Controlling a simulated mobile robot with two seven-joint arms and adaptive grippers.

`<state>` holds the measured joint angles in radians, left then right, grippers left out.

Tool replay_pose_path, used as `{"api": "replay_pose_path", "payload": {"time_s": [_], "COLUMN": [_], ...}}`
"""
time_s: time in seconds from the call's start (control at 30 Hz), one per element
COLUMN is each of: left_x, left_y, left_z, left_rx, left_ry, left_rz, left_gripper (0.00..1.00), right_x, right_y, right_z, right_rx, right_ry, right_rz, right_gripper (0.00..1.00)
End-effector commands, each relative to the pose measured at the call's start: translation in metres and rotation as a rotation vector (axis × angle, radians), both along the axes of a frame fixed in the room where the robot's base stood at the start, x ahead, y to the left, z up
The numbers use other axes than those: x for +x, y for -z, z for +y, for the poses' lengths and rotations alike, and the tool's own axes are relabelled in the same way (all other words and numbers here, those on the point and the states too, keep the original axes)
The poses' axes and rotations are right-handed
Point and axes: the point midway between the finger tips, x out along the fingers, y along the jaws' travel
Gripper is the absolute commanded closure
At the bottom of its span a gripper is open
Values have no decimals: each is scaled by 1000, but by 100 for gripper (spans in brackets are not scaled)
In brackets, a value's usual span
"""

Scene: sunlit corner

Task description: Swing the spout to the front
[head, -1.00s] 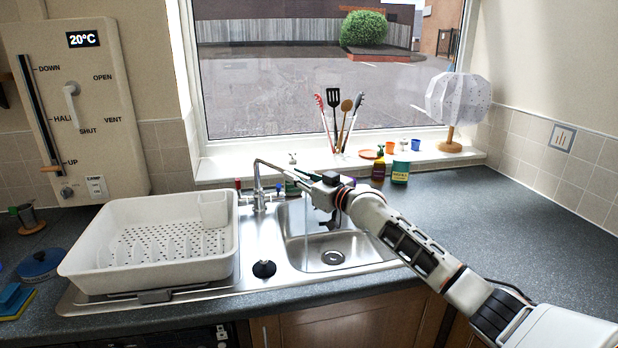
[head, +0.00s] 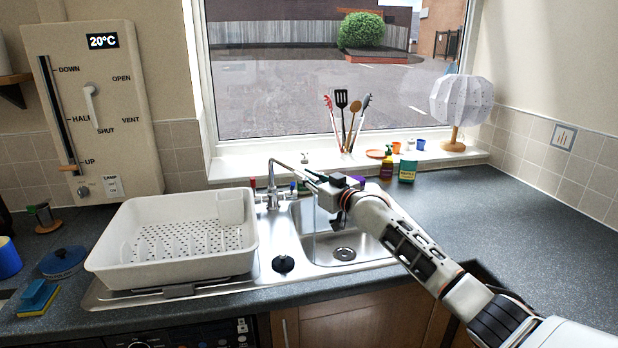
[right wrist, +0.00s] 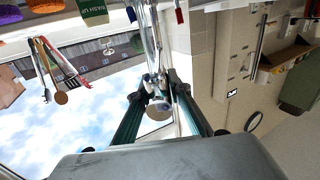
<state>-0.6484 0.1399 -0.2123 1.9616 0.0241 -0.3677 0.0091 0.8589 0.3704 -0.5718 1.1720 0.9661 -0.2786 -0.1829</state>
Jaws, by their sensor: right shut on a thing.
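The chrome tap (head: 271,182) stands behind the sink, and its spout (head: 290,168) reaches from the top of the riser toward the right, over the back of the basin. My right gripper (head: 314,177) is at the spout's outer end. In the right wrist view its two fingers (right wrist: 156,98) are closed around the spout's end, and the spout (right wrist: 150,35) runs up between them. In the head view the gripper body hides the spout's tip. My left gripper is in neither view now.
The steel basin (head: 318,246) lies below my right arm. A white dish rack (head: 170,266) is on the drainer to the left. The right worktop (head: 500,215) is clear.

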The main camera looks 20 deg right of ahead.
Motion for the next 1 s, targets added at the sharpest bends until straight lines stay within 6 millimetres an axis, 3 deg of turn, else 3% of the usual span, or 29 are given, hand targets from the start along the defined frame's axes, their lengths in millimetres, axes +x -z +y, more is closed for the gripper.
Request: {"api": "replay_pose_path", "payload": {"time_s": [0.3,0.33,0.37,0.4,0.77,1.0], "left_x": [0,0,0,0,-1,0], "left_y": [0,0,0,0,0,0], "left_z": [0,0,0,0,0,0], "left_rx": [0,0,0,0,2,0], "left_ry": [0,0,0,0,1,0], "left_rz": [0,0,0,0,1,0], "left_gripper": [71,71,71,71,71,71], "right_x": [0,0,0,0,-1,-23], "right_y": [-3,-3,-3,-2,0,1], "right_z": [0,0,0,0,0,-8], "right_rx": [3,3,3,2,0,1], "right_ry": [0,0,0,0,-1,-2], "right_rz": [-4,-4,-4,-3,-1,0], "right_gripper": [100,74,66,64,64,64]}}
